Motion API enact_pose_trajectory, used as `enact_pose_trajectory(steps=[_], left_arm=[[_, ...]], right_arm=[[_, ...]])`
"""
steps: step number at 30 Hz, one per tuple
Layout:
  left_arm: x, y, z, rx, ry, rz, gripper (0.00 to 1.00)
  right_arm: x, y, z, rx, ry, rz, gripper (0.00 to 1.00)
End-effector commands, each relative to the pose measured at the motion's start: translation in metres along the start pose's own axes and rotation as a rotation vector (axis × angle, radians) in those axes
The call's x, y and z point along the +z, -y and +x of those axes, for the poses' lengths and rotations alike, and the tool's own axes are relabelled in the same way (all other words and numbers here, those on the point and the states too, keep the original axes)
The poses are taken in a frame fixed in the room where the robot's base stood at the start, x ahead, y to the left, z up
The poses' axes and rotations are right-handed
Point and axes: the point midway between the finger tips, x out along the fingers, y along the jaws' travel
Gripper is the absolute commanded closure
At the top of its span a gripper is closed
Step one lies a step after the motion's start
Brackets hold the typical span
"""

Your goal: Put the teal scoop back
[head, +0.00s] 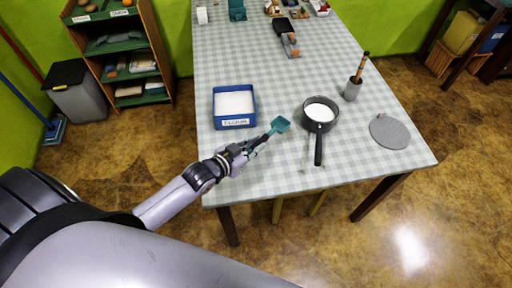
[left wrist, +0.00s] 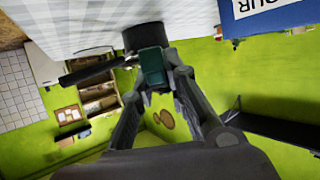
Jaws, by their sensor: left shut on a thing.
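The teal scoop (head: 280,125) is held by my left gripper (head: 256,143), with its bowl pointing away toward the pot. No white powder can be made out in the bowl. In the left wrist view, the scoop (left wrist: 152,68) lies between the fingers of my left gripper (left wrist: 160,82). The blue box labelled FLOUR (head: 234,124) stands on the table just behind and left of the gripper, with white contents. Its corner also shows in the left wrist view (left wrist: 285,14). The scoop appears outside the box. My right gripper is not in view.
A dark pot (head: 334,121) with white contents stands right of the scoop, its handle toward the front edge.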

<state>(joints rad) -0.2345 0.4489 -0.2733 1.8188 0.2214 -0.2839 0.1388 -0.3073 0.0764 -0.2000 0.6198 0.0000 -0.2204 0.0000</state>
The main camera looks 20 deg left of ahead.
Motion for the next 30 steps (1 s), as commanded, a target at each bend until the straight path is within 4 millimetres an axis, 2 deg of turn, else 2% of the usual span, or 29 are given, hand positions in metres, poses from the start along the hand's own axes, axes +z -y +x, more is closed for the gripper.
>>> enact_pose_trajectory(steps=[6,14,21,30], left_arm=[[0.000,0.001,0.000,-0.002,0.000,-0.001,1.00],[-0.002,0.001,-0.001,-0.001,0.001,0.000,1.00],[0.029,0.001,0.012,-0.001,0.001,-0.001,1.00],[0.054,0.000,0.023,0.000,-0.001,0.000,1.00]], right_arm=[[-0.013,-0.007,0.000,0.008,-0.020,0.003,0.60],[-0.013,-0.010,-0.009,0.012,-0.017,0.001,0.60],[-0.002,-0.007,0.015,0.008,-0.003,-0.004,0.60],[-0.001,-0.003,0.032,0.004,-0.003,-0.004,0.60]])
